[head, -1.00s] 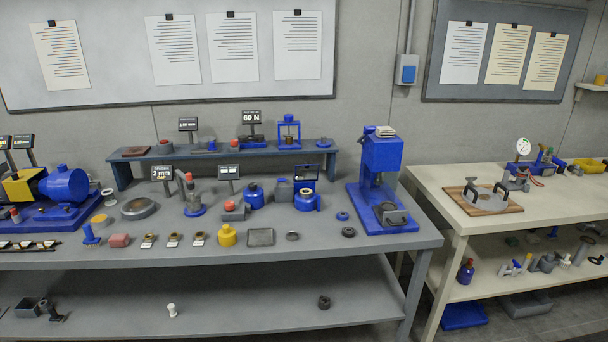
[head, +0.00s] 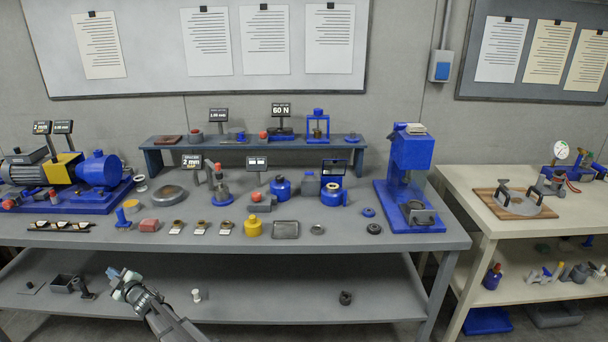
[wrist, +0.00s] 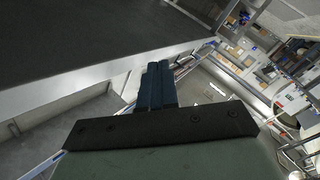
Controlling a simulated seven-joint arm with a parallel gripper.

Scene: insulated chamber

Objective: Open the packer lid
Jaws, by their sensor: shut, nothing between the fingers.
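No part in view is clearly labelled as the packer, so I cannot tell for certain which thing it is. A round blue pot (head: 330,194) stands on the grey bench, with a dark blue-framed panel (head: 334,167) upright behind it. I cannot tell if that panel is a lid or a display. A blue jar with a narrow neck (head: 281,189) stands to its left. My gripper (head: 122,280) is low at the left, in front of the bench's lower shelf, far from these. Its dark blue fingers (wrist: 158,84) are together and empty in the wrist view.
The grey bench (head: 400,243) carries a yellow pot (head: 253,228), a flat tray (head: 286,229) and a tall blue press (head: 410,170). A raised shelf (head: 170,146) runs behind. A cream table (head: 470,190) stands at the right. The bench edge is close to my gripper.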

